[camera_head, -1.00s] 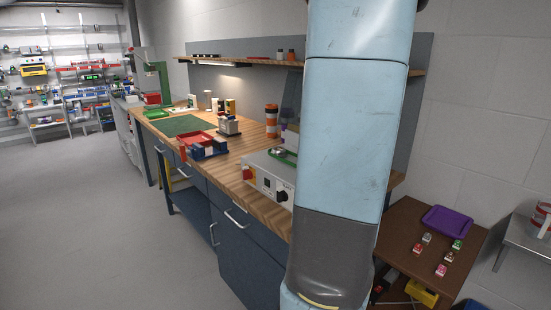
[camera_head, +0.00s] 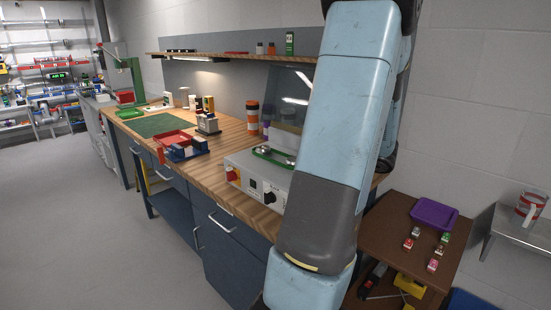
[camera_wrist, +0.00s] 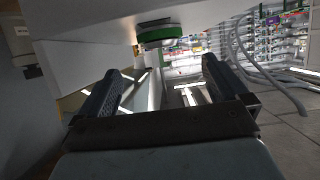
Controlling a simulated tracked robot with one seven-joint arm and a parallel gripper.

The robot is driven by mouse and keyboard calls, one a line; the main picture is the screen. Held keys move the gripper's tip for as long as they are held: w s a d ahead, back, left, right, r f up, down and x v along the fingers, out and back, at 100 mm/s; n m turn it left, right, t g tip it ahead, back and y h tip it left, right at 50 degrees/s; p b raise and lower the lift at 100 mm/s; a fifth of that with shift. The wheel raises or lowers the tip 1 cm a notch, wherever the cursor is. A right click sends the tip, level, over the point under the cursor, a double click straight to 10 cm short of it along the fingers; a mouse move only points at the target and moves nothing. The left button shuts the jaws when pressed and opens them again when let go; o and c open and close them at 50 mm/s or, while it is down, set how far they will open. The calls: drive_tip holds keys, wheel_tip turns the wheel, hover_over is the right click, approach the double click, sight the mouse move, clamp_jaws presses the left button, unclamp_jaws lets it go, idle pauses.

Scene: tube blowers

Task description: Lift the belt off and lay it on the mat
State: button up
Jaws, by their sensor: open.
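A grey control box (camera_head: 258,182) on the near end of the workbench has a green loop (camera_head: 272,156) on top, which may be the belt; my arm partly covers the box. A flat green mat (camera_head: 150,126) lies on the bench further back. My gripper shows only in the wrist view (camera_wrist: 165,78), with its two dark fingers wide apart and nothing between them. Beyond the fingers there is a round part with a green rim (camera_wrist: 160,34) against a pale surface; I cannot tell if this is the belt.
A clear panel (camera_head: 288,95) stands behind the box. A brown side table (camera_head: 383,232) holds a purple tray (camera_head: 434,213) and several small blocks. The floor at left is clear.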

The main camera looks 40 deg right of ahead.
drive_tip(key=x, duration=0.5)
drive_tip(key=shift+x, duration=2.95)
drive_tip(key=shift+r, duration=0.1)
drive_tip(key=shift+c, duration=0.3)
drive_tip(key=c, duration=0.6)
